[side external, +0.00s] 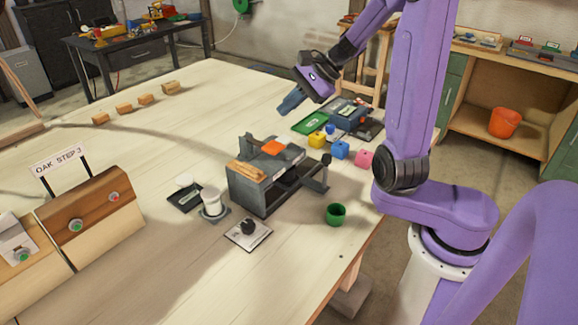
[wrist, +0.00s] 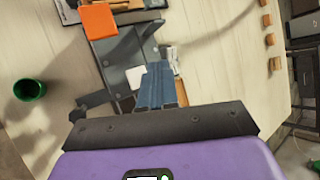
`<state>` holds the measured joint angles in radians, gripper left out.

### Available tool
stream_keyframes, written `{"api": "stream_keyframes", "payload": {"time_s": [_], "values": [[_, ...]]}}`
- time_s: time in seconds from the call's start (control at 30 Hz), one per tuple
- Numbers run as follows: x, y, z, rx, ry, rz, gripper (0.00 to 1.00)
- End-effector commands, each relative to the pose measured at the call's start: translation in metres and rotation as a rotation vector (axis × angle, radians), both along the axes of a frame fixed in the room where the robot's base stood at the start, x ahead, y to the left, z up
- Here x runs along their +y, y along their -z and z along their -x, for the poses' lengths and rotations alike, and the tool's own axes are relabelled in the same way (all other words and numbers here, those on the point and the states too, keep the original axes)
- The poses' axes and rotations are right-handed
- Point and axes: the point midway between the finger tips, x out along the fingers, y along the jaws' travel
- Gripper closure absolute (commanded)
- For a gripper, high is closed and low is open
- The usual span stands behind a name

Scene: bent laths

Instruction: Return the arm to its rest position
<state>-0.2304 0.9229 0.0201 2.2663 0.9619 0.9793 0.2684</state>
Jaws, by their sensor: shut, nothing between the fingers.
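My gripper (side external: 291,101) hangs in the air above the far right part of the table, beyond the grey fixture. Its blue fingers are shut with nothing between them; they also show at the middle of the wrist view (wrist: 157,85). My arm reaches up and over from the right in the side view. The grey fixture (side external: 250,195) stands on the table with an orange block (side external: 272,147) and a wooden piece (side external: 245,170) on top. In the wrist view the fixture (wrist: 112,50) lies beyond the fingers, partly hidden by them.
A green cup (side external: 335,213) stands near the table's right edge. A white spool-like part (side external: 212,203) is left of the fixture.

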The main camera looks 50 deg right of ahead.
Motion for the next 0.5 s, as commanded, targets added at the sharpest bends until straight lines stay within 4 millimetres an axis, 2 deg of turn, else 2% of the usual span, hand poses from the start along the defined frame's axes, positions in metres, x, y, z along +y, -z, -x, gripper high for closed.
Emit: {"api": "stream_keyframes", "payload": {"time_s": [0.27,0.5], "values": [[-0.016,0.006,-0.009,-0.033,-0.192,0.299,1.0],[-0.026,0.002,-0.018,-0.11,-0.383,0.557,1.0]]}}
